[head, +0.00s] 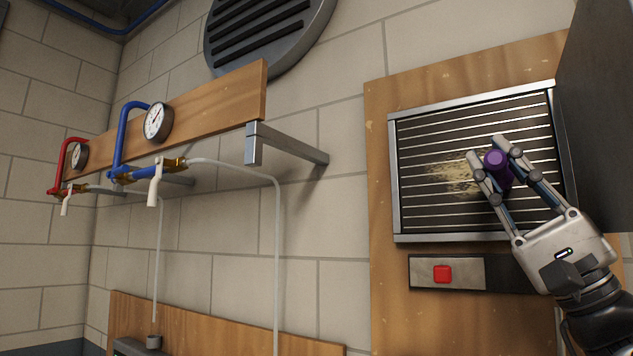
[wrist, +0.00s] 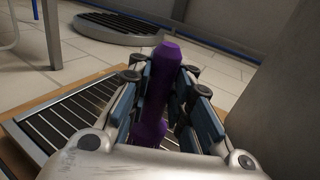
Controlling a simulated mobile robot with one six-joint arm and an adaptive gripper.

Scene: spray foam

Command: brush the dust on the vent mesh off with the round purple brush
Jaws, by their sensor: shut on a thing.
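The vent mesh (head: 420,205) is a dark slatted panel in a metal frame on a wooden board, at the right of the head view. A patch of tan dust (head: 452,178) lies on its middle, just left of my gripper. My gripper (head: 492,160) is shut on the purple brush (head: 497,160), in front of the vent's right half. The brush also shows between the fingers in the wrist view (wrist: 168,75). Its bristle end is hidden, and I cannot tell whether it touches the mesh. The vent (wrist: 60,125) also shows at the left of the wrist view.
A red button (head: 442,274) sits on a panel below the vent. A dark grey cabinet side (head: 603,130) stands close at the right. A wooden board (head: 200,110) with gauges, red and blue pipes and valves is at the left. A round grille (head: 268,35) is above.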

